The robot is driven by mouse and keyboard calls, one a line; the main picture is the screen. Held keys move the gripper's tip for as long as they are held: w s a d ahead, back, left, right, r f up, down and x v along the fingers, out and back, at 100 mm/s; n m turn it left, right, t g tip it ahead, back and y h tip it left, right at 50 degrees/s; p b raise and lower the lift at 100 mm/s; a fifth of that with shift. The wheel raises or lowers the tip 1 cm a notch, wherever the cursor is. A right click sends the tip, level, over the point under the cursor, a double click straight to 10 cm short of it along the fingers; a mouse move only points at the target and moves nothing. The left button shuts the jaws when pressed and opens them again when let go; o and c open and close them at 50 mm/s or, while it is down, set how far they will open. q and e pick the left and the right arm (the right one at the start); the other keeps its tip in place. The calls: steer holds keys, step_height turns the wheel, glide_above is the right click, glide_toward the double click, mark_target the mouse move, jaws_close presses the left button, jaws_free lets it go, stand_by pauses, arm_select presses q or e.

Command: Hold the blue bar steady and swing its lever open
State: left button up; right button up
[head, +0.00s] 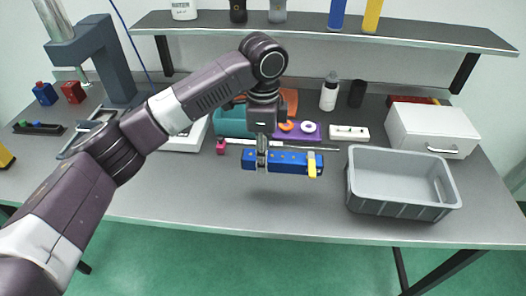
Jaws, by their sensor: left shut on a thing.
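The blue bar (285,163) is in the middle of the head view, held above the grey table. It lies roughly level, with several small marks along its front. A yellow lever (312,168) sits at its right end and points up and down across the bar. My left gripper (262,158) comes down from above and is shut on the bar left of its middle, hiding a little of it. My right gripper does not show.
A grey bin (400,205) stands right of the bar, with a white box (433,130) behind it. A purple holder (297,134), a white block (349,133) and a bottle (329,92) stand behind the bar. A shelf (430,36) crosses above. The table's front is clear.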

mark_target(262, 187)
arm_select(q)
steer(key=shift+f+b, duration=0.6)
steer(key=shift+f, duration=3.75)
steer(key=shift+f+p, duration=0.15)
steer(key=shift+p, duration=0.5)
